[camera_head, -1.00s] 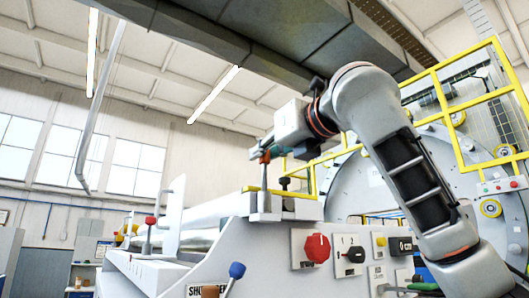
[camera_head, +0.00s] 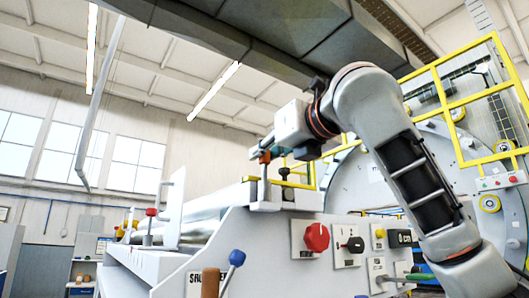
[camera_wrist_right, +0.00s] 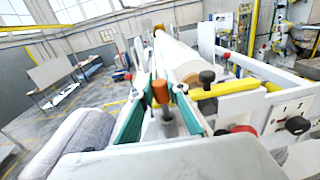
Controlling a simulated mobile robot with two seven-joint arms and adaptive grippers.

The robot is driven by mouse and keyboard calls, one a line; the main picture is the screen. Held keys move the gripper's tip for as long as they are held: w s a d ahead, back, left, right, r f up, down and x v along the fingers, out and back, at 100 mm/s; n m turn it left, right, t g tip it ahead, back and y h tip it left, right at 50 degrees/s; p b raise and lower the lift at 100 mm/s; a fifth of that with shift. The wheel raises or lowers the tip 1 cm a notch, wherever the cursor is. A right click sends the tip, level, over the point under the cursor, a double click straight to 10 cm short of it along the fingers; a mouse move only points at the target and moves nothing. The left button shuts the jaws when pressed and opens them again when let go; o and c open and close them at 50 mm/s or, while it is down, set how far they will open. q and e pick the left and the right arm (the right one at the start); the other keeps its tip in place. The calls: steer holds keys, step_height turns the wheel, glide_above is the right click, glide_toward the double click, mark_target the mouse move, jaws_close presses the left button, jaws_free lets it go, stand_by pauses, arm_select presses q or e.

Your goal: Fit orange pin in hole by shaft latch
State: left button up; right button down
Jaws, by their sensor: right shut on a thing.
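My right gripper (camera_head: 263,156) is above the near end of the white machine frame. It is shut on the orange pin (camera_wrist_right: 160,91), whose orange top shows between the green fingers in the wrist view. In the head view the pin (camera_head: 265,157) stands roughly upright over a grey bracket (camera_head: 264,205). The shaft latch, a yellow bar with a black knob (camera_wrist_right: 207,77), lies just right of the fingers in the wrist view. The hole is hidden, and I cannot tell whether the pin's lower end is in it. My left gripper is not in view.
A long pale roller (camera_wrist_right: 178,57) extends away from the latch. The frame's front panel carries a red knob (camera_head: 317,237) and a black knob (camera_head: 355,244). A blue-tipped lever (camera_head: 237,258) stands in front. Yellow railings (camera_head: 455,110) rise at right.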

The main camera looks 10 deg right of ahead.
steer(key=shift+f+b, duration=0.45)
steer(key=shift+f, duration=0.45)
steer(key=c, duration=1.9)
jaws_free()
steer(key=v, duration=1.2)
steer(key=shift+w, duration=0.1)
